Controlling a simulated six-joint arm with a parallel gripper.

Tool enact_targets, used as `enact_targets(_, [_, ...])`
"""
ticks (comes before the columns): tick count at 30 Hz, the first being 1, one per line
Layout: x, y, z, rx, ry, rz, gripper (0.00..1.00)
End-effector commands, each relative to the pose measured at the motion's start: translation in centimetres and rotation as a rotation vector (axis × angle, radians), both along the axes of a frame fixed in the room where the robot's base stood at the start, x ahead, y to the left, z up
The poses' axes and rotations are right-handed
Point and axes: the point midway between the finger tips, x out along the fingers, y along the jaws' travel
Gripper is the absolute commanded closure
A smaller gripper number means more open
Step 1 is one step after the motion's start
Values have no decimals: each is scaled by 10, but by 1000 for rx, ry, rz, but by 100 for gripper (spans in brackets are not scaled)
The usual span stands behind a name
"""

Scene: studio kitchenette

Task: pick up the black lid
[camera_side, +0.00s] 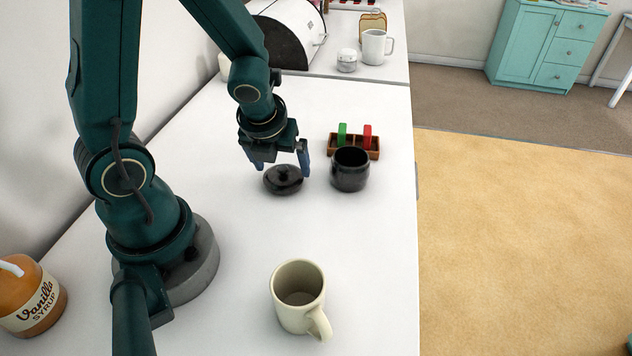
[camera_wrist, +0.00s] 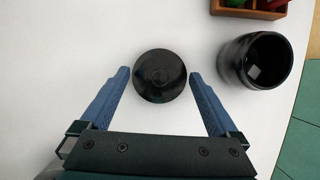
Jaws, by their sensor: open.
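The black lid (camera_side: 283,181) is round with a small knob on top and lies on the white counter. In the wrist view the black lid (camera_wrist: 160,76) sits just ahead of and between my fingertips. My gripper (camera_side: 280,172) is open, with its blue fingers over the lid in the side view. In the wrist view my gripper (camera_wrist: 159,74) has one finger on each side of the lid, with a gap on both sides. I cannot tell the exact height of the fingertips above the counter.
A black pot (camera_side: 350,170) stands open just right of the lid. Behind it is a brown wooden box (camera_side: 375,153) with green and red items. A cream mug (camera_side: 298,297) stands nearer the front, and a syrup bottle (camera_side: 34,300) at left. The counter (camera_side: 240,235) between is clear.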

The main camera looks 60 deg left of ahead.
Motion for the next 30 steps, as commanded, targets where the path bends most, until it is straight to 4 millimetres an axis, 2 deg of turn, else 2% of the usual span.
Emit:
enact_targets(9, [1, 0, -2, -1, 0, 0, 4])
enact_targets(11, [1, 0, -2, -1, 0, 0, 23])
enact_targets(12, [1, 0, -2, -1, 0, 0, 38])
enact_targets(17, [0, 0, -2, -1, 1, 0, 99])
enact_targets(30, [-3, 0, -4, -1, 13, 3, 100])
